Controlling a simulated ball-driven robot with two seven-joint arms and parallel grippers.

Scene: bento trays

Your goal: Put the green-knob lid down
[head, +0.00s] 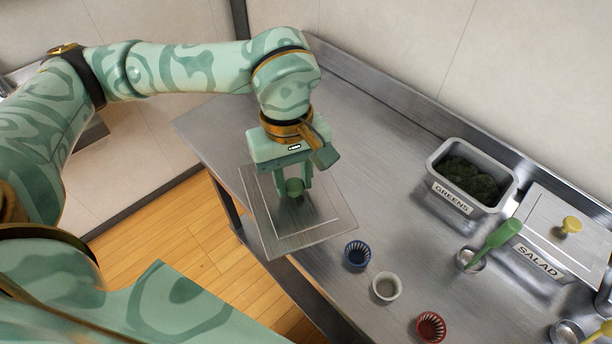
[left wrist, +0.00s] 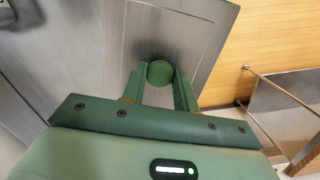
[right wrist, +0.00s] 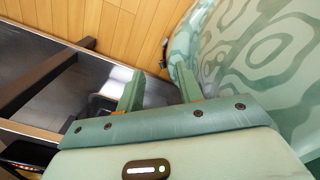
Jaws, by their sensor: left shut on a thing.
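The green-knob lid (head: 328,222) is a flat square metal plate near the left end of the steel counter, its near part reaching past the counter's front edge in the head view. Its round green knob (head: 294,187) is between the fingers of my left gripper (head: 293,184), which is shut on it from above. In the left wrist view, the knob (left wrist: 160,72) sits between both fingertips over the lid (left wrist: 198,42). I cannot tell how high the lid is above the counter. My right gripper (right wrist: 158,90) is open and empty, with bare fingers apart.
On the counter (head: 385,185), a greens container (head: 445,192) stands open at the right, beside a salad container with a yellow-knob lid (head: 548,222). A green-handled utensil (head: 500,236) rests in a small holder. Blue (head: 357,256), white (head: 386,287) and red (head: 431,327) cups line the front.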

